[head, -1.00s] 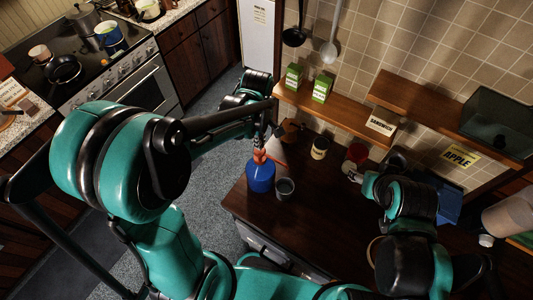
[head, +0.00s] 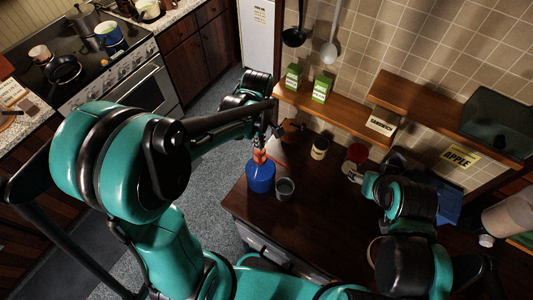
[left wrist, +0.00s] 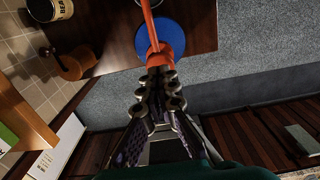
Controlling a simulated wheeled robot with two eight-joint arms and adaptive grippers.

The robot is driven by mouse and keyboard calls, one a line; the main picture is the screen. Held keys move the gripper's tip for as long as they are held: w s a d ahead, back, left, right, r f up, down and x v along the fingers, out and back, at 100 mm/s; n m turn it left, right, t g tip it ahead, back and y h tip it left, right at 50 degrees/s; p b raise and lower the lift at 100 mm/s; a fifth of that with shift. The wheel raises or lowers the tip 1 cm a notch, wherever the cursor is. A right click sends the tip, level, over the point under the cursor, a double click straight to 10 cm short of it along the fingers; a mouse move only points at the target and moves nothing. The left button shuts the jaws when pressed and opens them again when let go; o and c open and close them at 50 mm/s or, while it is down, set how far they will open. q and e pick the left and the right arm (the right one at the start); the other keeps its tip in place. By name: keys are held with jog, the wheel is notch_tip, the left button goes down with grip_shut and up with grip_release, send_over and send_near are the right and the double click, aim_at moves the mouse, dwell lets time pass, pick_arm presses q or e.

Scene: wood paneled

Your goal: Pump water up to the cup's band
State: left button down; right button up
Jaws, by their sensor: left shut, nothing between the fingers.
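The blue pump bottle (head: 261,179) with an orange pump head (head: 260,156) stands upright near the left end of the dark wooden counter. A small dark grey cup (head: 285,187) stands just right of it; its band and water level cannot be made out. My left gripper (head: 260,141) is shut and empty, right above the pump head. In the left wrist view its closed fingers (left wrist: 157,78) are at the orange pump head (left wrist: 163,52), over the blue bottle (left wrist: 173,33); contact is unclear. My right gripper (head: 355,175) is partly hidden by its arm, near a red-topped jar.
A red-topped jar (head: 356,153), a pale-labelled can (head: 320,148) and a brown wooden object (head: 291,130) stand along the back of the counter. A wooden shelf (head: 345,116) with green cartons hangs above. Bare counter (head: 310,215) lies in front of the cup.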

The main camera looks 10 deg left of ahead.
pick_arm(q)
jog(key=shift+f, duration=0.1)
jog(key=shift+f+b, duration=1.65)
jog(key=shift+f, duration=0.15)
jog(key=shift+r, duration=0.15)
jog(key=shift+r+p, duration=1.15)
jog(key=shift+r, duration=0.45)
jog(key=shift+r+p, duration=1.8)
jog(key=shift+r, duration=0.75)
